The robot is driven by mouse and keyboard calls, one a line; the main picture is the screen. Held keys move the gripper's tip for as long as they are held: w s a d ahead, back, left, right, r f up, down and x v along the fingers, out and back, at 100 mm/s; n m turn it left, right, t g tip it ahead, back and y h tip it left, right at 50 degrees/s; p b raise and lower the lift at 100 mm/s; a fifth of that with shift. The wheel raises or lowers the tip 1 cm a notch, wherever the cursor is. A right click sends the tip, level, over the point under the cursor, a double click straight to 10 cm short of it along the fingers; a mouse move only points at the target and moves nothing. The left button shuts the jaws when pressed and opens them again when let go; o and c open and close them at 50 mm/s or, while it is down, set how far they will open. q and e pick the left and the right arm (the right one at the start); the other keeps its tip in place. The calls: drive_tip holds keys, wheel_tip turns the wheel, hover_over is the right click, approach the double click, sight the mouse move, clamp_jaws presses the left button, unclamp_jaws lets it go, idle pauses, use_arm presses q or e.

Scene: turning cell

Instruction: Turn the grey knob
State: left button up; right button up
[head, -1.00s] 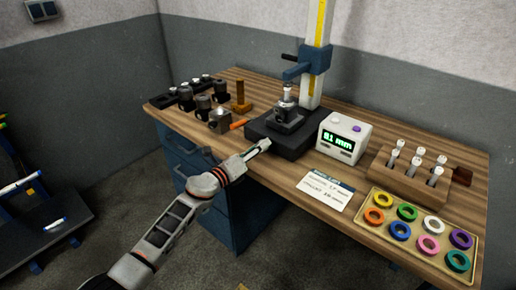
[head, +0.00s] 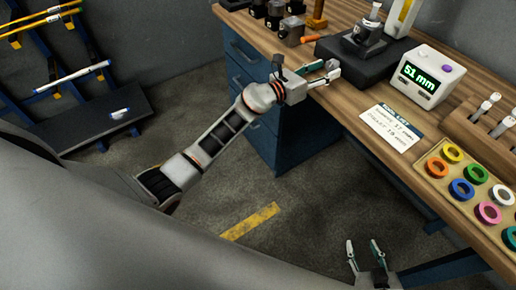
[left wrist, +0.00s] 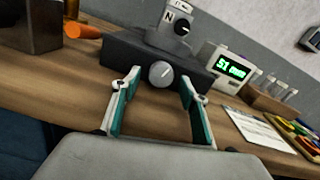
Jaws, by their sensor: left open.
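The grey knob (left wrist: 161,74) is round with a pale pointer line. It sits on the front of a black base (left wrist: 125,52) in the left wrist view. My left gripper (head: 334,70) is open in front of this base. In the left wrist view the left gripper's fingers (left wrist: 160,82) stand either side of the knob, with gaps showing on both sides. My right gripper (head: 363,245) is open and empty, low in the head view, away from the bench.
A dark knob (left wrist: 182,28) sits on the grey block marked N above the base. A display box (head: 425,76) reads 51 mm. A card (head: 391,127), a tray of coloured rings (head: 433,167) and an orange-handled tool (head: 313,39) lie on the wooden bench.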

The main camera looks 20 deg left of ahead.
use_arm(q)
drive_tip(key=p+v, duration=0.1)
drive_tip(key=v, duration=0.6)
drive_tip(key=s+a+f+n+y+b, duration=0.1)
drive_tip(key=s+a+f+n+y, duration=0.1)
drive_tip(key=s+f+n, duration=0.3)
drive_tip(key=s+a+f+n+y+b, duration=0.1)
drive_tip(key=s+a+f+n, duration=0.3)
drive_tip(key=n, duration=0.7)
drive_tip(key=s+a+f+n+t+y+b, duration=0.1)
drive_tip(key=s+a+f+n+y, duration=0.2)
drive_tip(key=s+f+n, duration=0.4)
drive_tip(key=shift+s+f+n+y, duration=0.35)
drive_tip(key=shift+f+n+y, duration=0.15)
drive_tip(key=shift+f+n, duration=0.5)
use_arm(e)
drive_tip(key=shift+s+f, duration=0.2)
drive_tip(key=shift+f, duration=0.7)
use_arm(q)
drive_tip(key=shift+a+r, duration=0.15)
